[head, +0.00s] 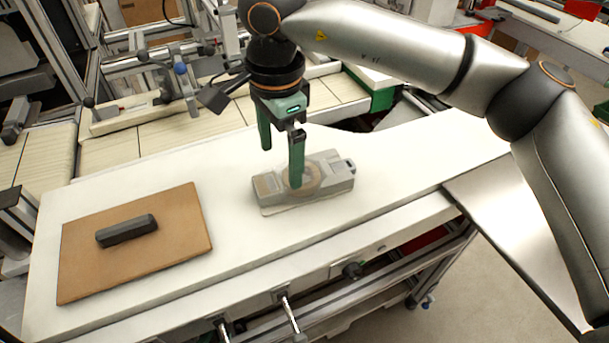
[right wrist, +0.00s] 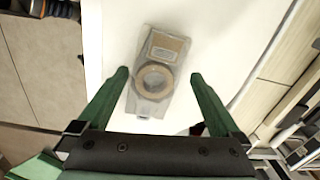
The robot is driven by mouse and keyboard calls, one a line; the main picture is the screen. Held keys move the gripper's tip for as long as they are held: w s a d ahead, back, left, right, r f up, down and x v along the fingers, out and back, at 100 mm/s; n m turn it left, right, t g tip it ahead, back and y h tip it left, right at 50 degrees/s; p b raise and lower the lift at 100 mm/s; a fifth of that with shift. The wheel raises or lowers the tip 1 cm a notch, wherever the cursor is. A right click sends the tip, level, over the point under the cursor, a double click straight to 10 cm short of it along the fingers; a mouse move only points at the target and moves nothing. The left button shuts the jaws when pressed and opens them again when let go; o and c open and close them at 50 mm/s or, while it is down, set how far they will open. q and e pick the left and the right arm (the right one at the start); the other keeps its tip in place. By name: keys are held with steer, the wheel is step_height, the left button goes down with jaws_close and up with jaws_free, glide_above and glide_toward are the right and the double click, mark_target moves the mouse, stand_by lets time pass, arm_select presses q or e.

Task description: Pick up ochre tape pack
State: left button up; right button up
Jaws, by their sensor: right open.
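The right wrist view also shows the ring (right wrist: 171,83) and the grey holder (right wrist: 151,107), with a tan patch at the holder's far end. My right gripper (head: 281,167) points down above the holder, and one finger hides part of the ring in the head view. In the right wrist view my right gripper (right wrist: 158,75) is open and empty, its fingers apart on either side of the ring. My left gripper is not in view.
A brown board (head: 180,258) with a dark block (head: 127,230) lies on the left of the white table (head: 235,235). The table top between board and holder is clear. Conveyors and metal frames (head: 150,110) stand behind the table.

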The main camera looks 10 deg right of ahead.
mark_target(279, 182)
steer(key=f, duration=0.5)
steer(key=shift+a+f+p, duration=0.3)
steer(key=shift+p, duration=0.05)
steer(key=shift+c, duration=0.2)
steer(key=c, duration=1.2)
steer(key=shift+r, duration=0.1)
